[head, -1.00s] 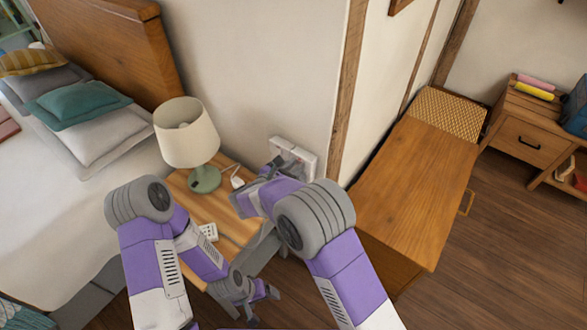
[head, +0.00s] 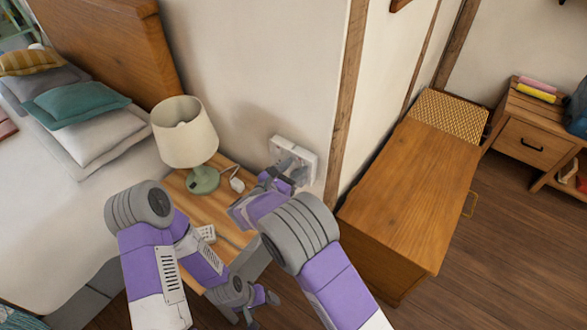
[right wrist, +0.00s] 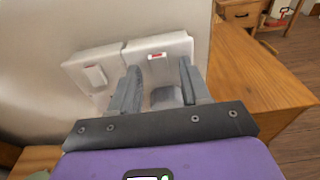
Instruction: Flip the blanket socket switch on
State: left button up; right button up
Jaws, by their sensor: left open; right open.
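A white double wall socket (head: 297,150) is on the wall right of the lamp. In the right wrist view it shows as a left plate (right wrist: 73,68) with a raised white rocker and a right plate (right wrist: 179,45) with a small red mark. My right gripper (head: 288,170) is open in front of the socket. In the right wrist view its fingers (right wrist: 160,86) overlap the right plate, with a grey block between them; contact cannot be told. The fingers hide part of the plates. My left gripper (head: 262,307) is open and empty, low beside the nightstand.
A nightstand (head: 228,228) holds a lamp (head: 186,135), a white plug-like item (head: 237,185) and a small white box (head: 207,233). A wooden chest (head: 410,190) stands to the right. The bed (head: 50,205) is at left. Open floor lies at lower right.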

jog(key=p+v, duration=0.2)
jog(key=v, duration=0.5)
jog(key=shift+s+a, duration=0.15)
jog(key=shift+s, duration=0.1)
